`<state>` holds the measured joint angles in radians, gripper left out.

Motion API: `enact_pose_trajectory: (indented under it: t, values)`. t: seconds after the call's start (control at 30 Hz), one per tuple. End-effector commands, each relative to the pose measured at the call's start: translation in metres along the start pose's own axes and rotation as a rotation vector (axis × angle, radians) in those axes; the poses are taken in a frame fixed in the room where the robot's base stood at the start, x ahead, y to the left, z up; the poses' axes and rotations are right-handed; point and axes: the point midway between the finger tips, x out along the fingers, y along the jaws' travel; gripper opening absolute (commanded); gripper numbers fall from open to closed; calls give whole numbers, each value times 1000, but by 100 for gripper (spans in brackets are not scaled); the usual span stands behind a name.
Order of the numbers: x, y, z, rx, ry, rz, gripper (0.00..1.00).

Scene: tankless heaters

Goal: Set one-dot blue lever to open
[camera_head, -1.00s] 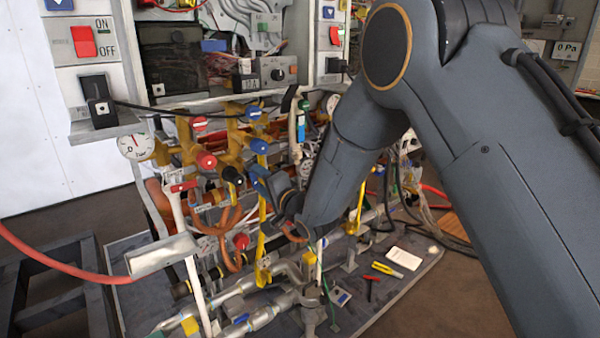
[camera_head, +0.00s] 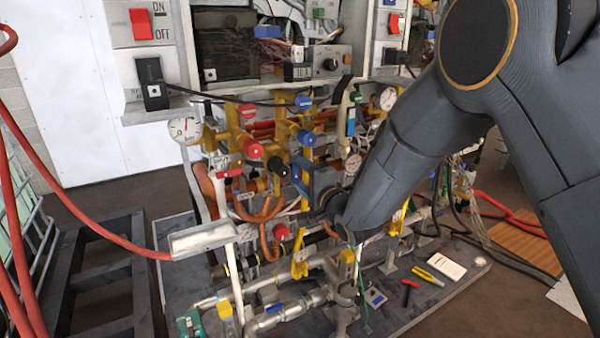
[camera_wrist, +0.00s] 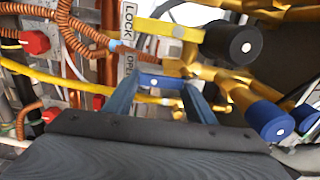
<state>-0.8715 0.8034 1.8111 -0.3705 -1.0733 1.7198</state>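Two blue knobs on yellow levers show in the head view, an upper one (camera_head: 303,102) and a lower one (camera_head: 306,137). The wrist view shows a blue knob (camera_wrist: 270,121) with a pale dot at the lower right and another blue knob (camera_wrist: 305,118) at the right edge. I cannot tell for sure which is the one-dot lever. My gripper (camera_wrist: 164,81) has its two blue-grey fingers apart, left of these knobs. A small blue piece with a pale spot shows between the fingertips; I cannot tell whether they touch it.
Red knobs (camera_head: 253,147), orange hoses and yellow pipes crowd the panel. A red hose (camera_head: 75,205) hangs at the left.

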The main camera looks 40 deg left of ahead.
Motion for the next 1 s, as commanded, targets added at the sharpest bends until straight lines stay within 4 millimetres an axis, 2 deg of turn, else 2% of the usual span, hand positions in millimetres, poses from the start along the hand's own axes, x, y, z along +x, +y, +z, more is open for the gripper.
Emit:
enact_pose_trajectory:
  t: [0.03, 0.1, 0.47, 0.8, 1.0]
  values:
    - [0, 1, 0, 0, 0, 1, 59]
    - [0, 0, -1, 0, 1, 1, 68]
    - [-5, 0, -1, -1, 1, 0, 68]
    - [-57, 1, -2, 0, 3, 1, 68]
    - [-75, 0, -1, -1, 2, 0, 68]
